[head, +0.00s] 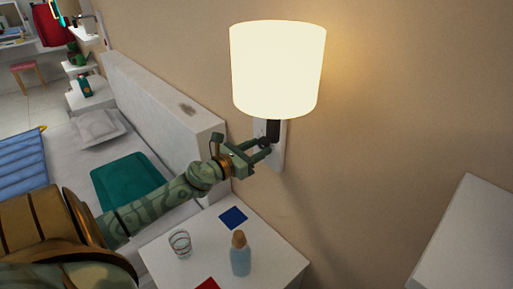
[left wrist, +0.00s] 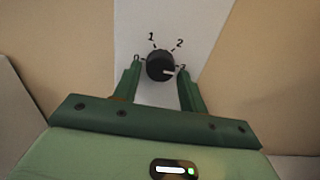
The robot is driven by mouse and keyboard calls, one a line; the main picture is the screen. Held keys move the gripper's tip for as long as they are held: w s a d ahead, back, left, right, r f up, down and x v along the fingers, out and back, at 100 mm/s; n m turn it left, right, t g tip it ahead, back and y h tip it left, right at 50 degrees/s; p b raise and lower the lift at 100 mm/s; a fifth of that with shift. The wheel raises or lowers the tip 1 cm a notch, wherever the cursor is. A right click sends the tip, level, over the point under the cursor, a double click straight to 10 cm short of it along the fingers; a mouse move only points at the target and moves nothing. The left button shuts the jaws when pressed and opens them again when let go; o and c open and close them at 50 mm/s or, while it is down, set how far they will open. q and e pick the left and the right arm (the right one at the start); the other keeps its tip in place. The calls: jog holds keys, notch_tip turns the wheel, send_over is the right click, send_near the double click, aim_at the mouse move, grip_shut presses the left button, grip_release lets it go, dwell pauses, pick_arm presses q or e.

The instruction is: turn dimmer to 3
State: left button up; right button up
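The dimmer is a round black knob (left wrist: 160,64) on a white wall plate (left wrist: 158,18), seen in the left wrist view. Its white pointer mark points right and slightly down, toward the rightmost mark, which the right finger partly covers. The labels 1 and 2 show above the knob. My left gripper (left wrist: 160,70) is open, with one finger on each side of the knob and small gaps between. In the head view my left gripper (head: 264,150) is at the wall plate (head: 278,158) below the lit lamp (head: 278,70), and the knob is hidden. My right gripper is not in view.
Below my left arm a white bedside table (head: 275,263) holds a glass (head: 180,243), a corked bottle (head: 240,255), a blue square (head: 233,217) and a red one (head: 207,284). A bed with a teal pillow (head: 130,183) is at the left. A white surface (head: 465,240) is at the right.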

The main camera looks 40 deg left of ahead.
pick_arm(q)
jog(key=shift+o, duration=0.4)
jog(key=shift+r, duration=0.1)
jog(key=s+a+b, duration=0.1)
jog(key=s, duration=1.5)
jog(key=shift+a+b, duration=0.25)
jog(key=shift+b, duration=0.1)
jog(key=shift+s, duration=0.15)
